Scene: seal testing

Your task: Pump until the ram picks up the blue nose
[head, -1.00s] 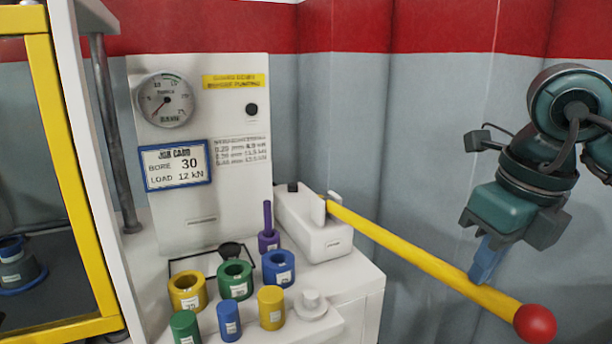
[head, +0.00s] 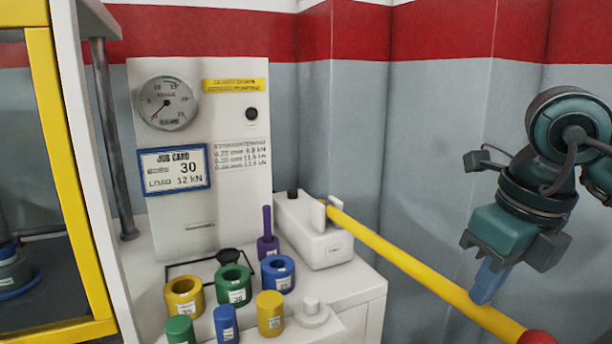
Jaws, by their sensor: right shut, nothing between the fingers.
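The yellow pump lever (head: 410,262) slopes down to the right from the white pump block (head: 318,236) to a red ball (head: 536,338), cut by the bottom edge. My right gripper (head: 488,282) is shut with nothing between its fingers. Its blue fingertips are at the lever near the ball and appear to touch it from above. A dark part with blue bands (head: 12,274) stands behind the yellow frame at the left edge. It is cut off, so I cannot tell whether it is the blue nose or how it meets the ram. My left gripper is out of view.
A round gauge (head: 167,102) has its needle pointing lower left. The job card (head: 175,168) reads bore 30, load 12 kN. Yellow (head: 185,297), green (head: 233,284) and blue (head: 278,273) rings and several plugs stand on the bench. A yellow frame (head: 62,130) stands left.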

